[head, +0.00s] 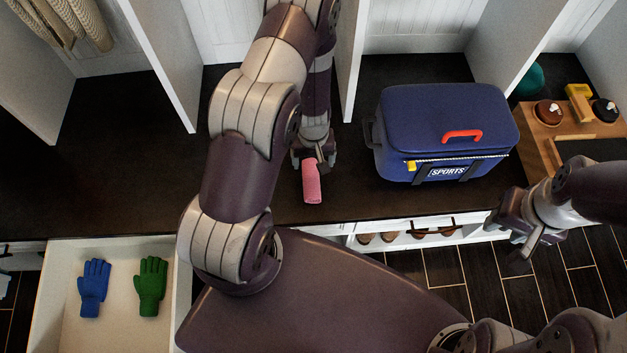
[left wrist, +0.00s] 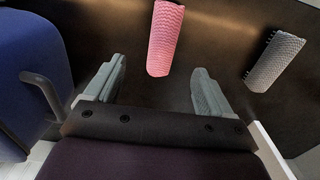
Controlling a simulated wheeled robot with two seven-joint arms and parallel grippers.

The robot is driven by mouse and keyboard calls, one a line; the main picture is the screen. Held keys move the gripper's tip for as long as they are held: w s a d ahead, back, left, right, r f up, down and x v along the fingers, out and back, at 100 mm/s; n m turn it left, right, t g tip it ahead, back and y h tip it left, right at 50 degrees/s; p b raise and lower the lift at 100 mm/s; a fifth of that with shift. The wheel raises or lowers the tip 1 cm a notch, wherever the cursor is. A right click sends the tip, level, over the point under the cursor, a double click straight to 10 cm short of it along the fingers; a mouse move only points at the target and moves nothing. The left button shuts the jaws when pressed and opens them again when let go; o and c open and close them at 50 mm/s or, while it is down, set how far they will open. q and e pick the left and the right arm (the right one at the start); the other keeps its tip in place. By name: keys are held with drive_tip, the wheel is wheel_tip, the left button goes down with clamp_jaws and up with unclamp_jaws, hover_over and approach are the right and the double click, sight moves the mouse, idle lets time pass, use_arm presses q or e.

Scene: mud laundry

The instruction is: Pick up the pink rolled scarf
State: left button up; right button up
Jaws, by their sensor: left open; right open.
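The pink rolled scarf (head: 312,184) lies on the dark bench top, left of the blue cooler. In the left wrist view the scarf (left wrist: 165,36) lies ahead of my left gripper (left wrist: 159,67), its near end in line with the gap between the fingers. My left gripper (head: 313,160) is open and empty, close to the scarf at its far end in the head view. I cannot tell whether the fingers touch it. My right gripper (head: 522,224) is open and empty, at the right, near the bench's front edge and well away from the scarf.
A pale grey roll (left wrist: 274,62) lies beside the scarf in the left wrist view. The blue cooler (head: 445,130) marked SPORTS stands right of the scarf. A wooden tray (head: 550,135) is at far right. An open drawer (head: 112,325) holds blue (head: 93,287) and green gloves (head: 150,285).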

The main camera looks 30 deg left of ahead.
use_arm(q)
drive_tip(key=b, duration=0.3)
hover_over(311, 180)
drive_tip(key=f, duration=0.5)
drive_tip(key=shift+d, duration=0.3)
drive_tip(key=f+b, duration=0.4)
drive_tip(key=f, duration=0.3)
drive_tip(key=shift+a+f+b, duration=0.2)
drive_tip(key=shift+b, duration=0.15)
drive_tip(key=shift+w+f, duration=0.1)
drive_tip(key=shift+f, duration=0.05)
